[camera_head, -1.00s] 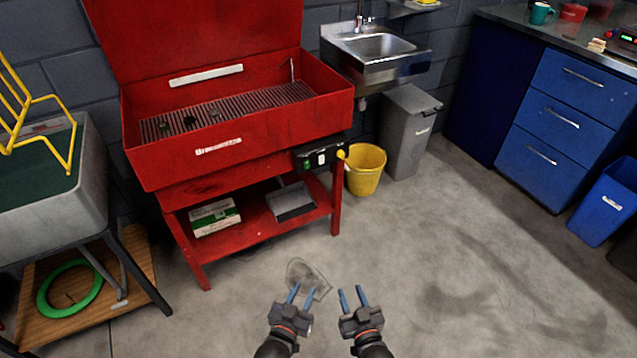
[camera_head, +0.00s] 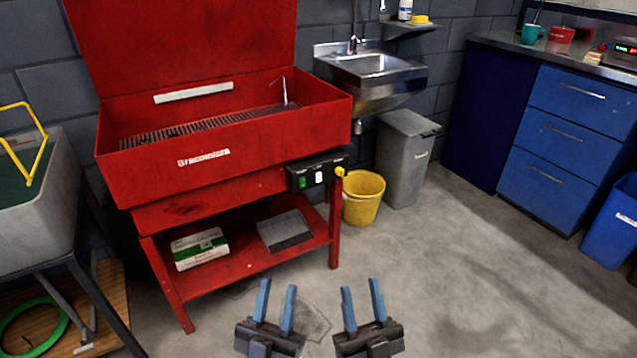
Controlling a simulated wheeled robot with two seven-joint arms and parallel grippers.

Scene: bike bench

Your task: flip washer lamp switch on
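The red parts washer (camera_head: 240,158) stands ahead with its lid up. A black control box (camera_head: 312,174) is fixed to its front right edge. The box carries a green switch (camera_head: 303,182) and a white switch (camera_head: 319,177), with a yellow knob (camera_head: 340,171) at its right end. Which switch is the lamp's, and its position, are too small to tell. My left gripper (camera_head: 275,305) and my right gripper (camera_head: 361,303) are both open and empty, low in the view in front of the washer, apart from the box.
A yellow bucket (camera_head: 362,198) and a grey bin (camera_head: 405,160) stand right of the washer, below the steel sink (camera_head: 372,72).

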